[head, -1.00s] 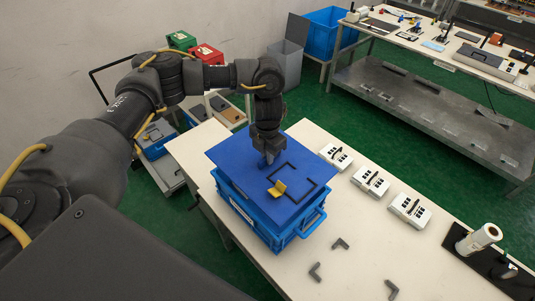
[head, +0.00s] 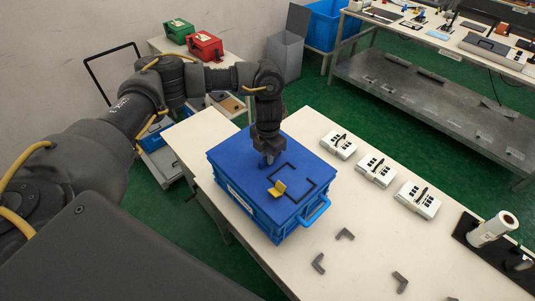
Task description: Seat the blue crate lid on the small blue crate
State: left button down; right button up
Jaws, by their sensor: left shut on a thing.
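The blue crate lid (head: 236,149) lies flat on top of the small blue crate (head: 250,210), and its edges line up closely with the crate's rim. The far edge is partly hidden by my arm. The crate stands on the cream table, with a blue handle (head: 316,211) on its right end. A black corner outline and a small yellow piece (head: 277,189) are on the lid. My left gripper (head: 268,158) points down at the lid's middle and is shut on it; the grip itself is hard to see. My right gripper is out of view.
Several white keypad boxes (head: 375,168) stand in a row on the cream table (head: 365,260) right of the crate. Grey corner brackets (head: 345,234) lie in front of them. A white roll (head: 492,229) stands on a black base at the right. Red (head: 205,46) and green cases sit behind my arm.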

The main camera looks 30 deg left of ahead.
pick_arm(q)
jog(key=shift+f, duration=0.25)
dwell(0.4)
jog(key=shift+f+b, duration=0.5)
jog(key=shift+b, duration=0.05)
dwell(0.3)
jog(key=c, duration=1.4)
grip_release()
jog(key=shift+o, duration=0.2)
notch_tip(320, 180, up, 11)
jog(key=shift+f+b, duration=0.1)
jog(key=shift+b, duration=0.35)
